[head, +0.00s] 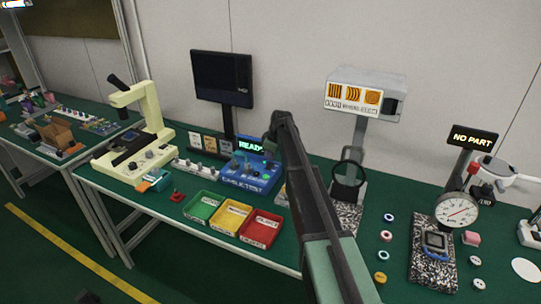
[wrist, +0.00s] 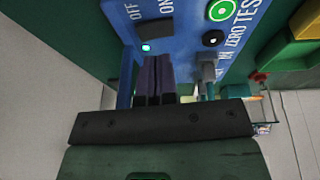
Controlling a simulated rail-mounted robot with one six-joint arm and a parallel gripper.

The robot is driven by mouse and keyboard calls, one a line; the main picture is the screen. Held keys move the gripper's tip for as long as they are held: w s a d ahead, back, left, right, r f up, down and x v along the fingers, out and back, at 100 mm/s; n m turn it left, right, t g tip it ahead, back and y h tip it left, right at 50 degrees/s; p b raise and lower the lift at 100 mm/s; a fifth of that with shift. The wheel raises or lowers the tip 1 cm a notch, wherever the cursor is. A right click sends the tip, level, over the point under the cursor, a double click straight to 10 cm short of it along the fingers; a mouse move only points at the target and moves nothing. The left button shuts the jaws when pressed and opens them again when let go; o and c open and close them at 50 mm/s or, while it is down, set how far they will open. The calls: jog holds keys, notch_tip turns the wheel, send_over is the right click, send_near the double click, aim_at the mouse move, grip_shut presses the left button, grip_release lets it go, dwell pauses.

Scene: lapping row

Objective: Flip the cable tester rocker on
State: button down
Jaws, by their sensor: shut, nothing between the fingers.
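The cable tester is a blue box (head: 238,183) marked CABLE TEST, in the middle of the green bench in the head view. Its display (head: 251,145) reads READY. In the wrist view its blue panel (wrist: 185,38) carries a black rocker (wrist: 155,31) between the words OFF and ON, with a small lit green lamp (wrist: 146,48) beside it. My gripper (wrist: 154,72) is shut and empty, its dark fingertips just below the rocker and lamp in the picture. I cannot tell whether they touch the panel. In the head view my arm partly covers the tester.
A round green button (wrist: 221,10) and a black knob (wrist: 212,38) are on the same panel. Green, yellow and red bins (head: 262,228) stand in front of the tester. A monitor (head: 222,78) stands behind it, a cream microscope (head: 150,110) to the left, a magnifier (head: 348,174) to the right.

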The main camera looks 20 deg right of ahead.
jog(key=s+a+p+v, duration=0.1)
jog(key=p+v, duration=0.7)
jog(key=v, duration=0.2)
jog(key=shift+r+p, duration=0.3)
jog(key=shift+r, duration=0.05)
jog(key=s+a+m+g, duration=0.1)
jog(key=s+a+m, duration=0.2)
jog(key=s, duration=0.9)
jog(key=s+a+m+g+h, duration=0.1)
jog(key=s+a+m, duration=0.2)
jog(key=s, duration=1)
jog(key=s+a+m+h, duration=0.1)
jog(key=s+a+m, duration=0.2)
jog(key=s+a, duration=0.4)
jog(key=s, duration=0.5)
jog(key=shift+s+f+m+g, duration=0.25)
jog(key=shift+f+m+g, duration=0.05)
jog(key=shift+f+g, duration=0.1)
